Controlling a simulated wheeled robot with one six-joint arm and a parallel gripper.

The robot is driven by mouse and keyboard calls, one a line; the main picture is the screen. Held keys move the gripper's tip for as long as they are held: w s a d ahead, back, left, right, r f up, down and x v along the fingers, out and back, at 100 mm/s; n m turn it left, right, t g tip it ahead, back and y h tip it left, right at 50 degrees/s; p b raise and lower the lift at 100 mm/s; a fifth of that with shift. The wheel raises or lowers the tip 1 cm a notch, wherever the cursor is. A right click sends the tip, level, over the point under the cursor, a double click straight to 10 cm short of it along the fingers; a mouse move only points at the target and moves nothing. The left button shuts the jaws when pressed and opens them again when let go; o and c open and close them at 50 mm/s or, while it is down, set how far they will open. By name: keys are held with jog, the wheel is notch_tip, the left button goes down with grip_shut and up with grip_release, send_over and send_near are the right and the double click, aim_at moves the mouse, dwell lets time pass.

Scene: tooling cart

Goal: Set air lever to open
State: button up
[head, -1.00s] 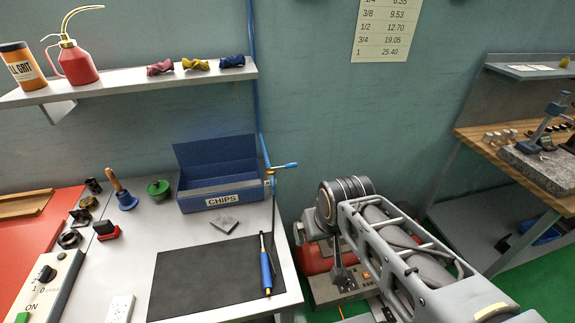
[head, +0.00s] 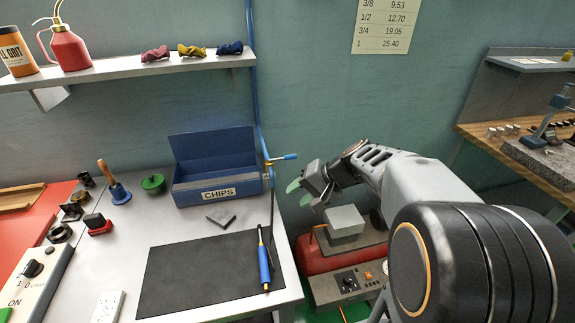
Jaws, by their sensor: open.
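The air lever (head: 285,157) is a small blue handle on a brass-coloured valve at the blue air pipe (head: 252,75), just right of the chips box. It points to the right, roughly across the pipe. My gripper (head: 299,193) is in the head view, below and slightly right of the lever and apart from it. Its green-tipped fingers are open with nothing between them, pointing left. The valve body is small and partly unclear behind the lever.
The blue CHIPS box (head: 218,194) stands left of the pipe on the grey cart top. A dark mat (head: 200,270) holds a blue-handled tool (head: 264,265). A red machine with a control panel (head: 347,283) stands below my gripper. The wall right of the lever is clear.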

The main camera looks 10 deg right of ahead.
jog(key=w+d+f+m+t+y+b, duration=0.2)
jog(key=w+d+t+y, duration=0.1)
jog(key=w+d, duration=0.3)
jog(key=m+t+b, duration=0.1)
jog(key=m+t, duration=0.2)
jog(key=t, duration=0.2)
send_near(291, 156)
jog(key=x, duration=0.4)
jog(key=p+x, duration=0.1)
jog(key=x, duration=0.2)
jog(key=p+x, duration=0.1)
jog(key=x, duration=0.3)
jog(key=shift+w+d+f, duration=0.2)
jog(key=shift+w+f, duration=0.25)
jog(key=shift+w, duration=0.05)
grip_shut()
